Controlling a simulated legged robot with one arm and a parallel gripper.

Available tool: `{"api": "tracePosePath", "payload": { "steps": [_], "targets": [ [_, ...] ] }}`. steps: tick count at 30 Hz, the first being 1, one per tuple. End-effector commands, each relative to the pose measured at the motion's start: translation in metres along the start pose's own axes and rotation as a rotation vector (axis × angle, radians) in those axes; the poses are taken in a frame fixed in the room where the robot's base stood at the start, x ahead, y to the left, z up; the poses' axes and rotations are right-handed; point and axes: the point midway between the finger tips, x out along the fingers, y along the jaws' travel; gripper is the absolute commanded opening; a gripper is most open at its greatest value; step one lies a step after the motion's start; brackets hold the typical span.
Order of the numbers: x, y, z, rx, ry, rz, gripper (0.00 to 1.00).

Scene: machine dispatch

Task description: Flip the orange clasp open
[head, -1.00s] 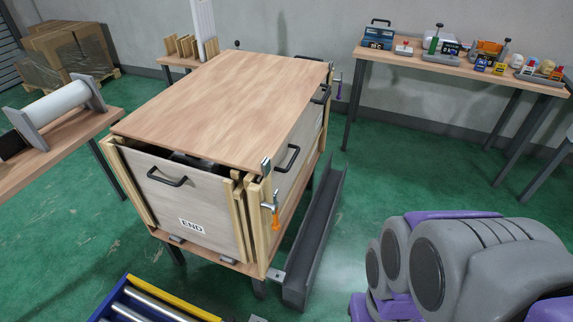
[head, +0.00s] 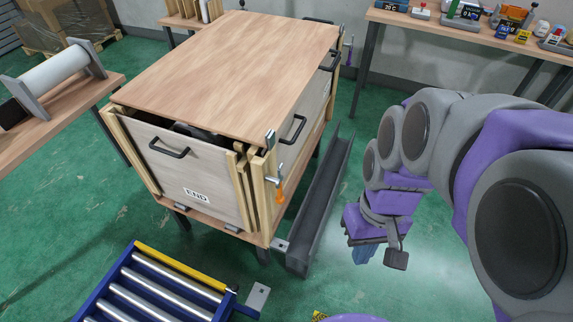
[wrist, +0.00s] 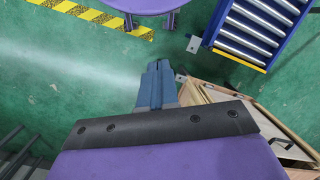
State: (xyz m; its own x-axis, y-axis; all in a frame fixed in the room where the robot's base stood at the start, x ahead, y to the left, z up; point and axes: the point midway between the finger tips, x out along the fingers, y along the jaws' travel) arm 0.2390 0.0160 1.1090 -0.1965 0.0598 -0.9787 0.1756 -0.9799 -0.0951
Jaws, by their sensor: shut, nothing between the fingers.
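The orange clasp (head: 280,190) hangs at the front right corner of the wooden crate (head: 200,165), below a metal latch. It points downward. My gripper (head: 362,256) is to the right of the crate and apart from the clasp, with its blue fingers pointing down over the green floor. In the wrist view my gripper (wrist: 154,68) shows its blue fingers close together with nothing between them. Part of the crate (wrist: 222,92) shows beside the fingers there, but I cannot make out the clasp in that view.
A long dark channel (head: 322,205) lies along the crate's right side, between it and my gripper. A roller conveyor (head: 150,285) stands in front of the crate. A table with tools (head: 470,30) is at the back right. Green floor is open around my gripper.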

Motion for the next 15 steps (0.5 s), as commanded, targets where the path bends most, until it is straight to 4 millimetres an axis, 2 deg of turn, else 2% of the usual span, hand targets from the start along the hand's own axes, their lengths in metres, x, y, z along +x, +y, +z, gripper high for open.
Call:
{"api": "tracePosePath", "payload": {
  "steps": [1, 6, 15],
  "targets": [
    [-0.007, -0.001, -0.017, -0.041, -0.010, -0.015, 0.00],
    [-0.023, -0.004, -0.072, -0.190, -0.019, -0.067, 0.00],
    [-0.028, -0.009, -0.168, -0.455, -0.025, -0.167, 0.00]
  ]
}}
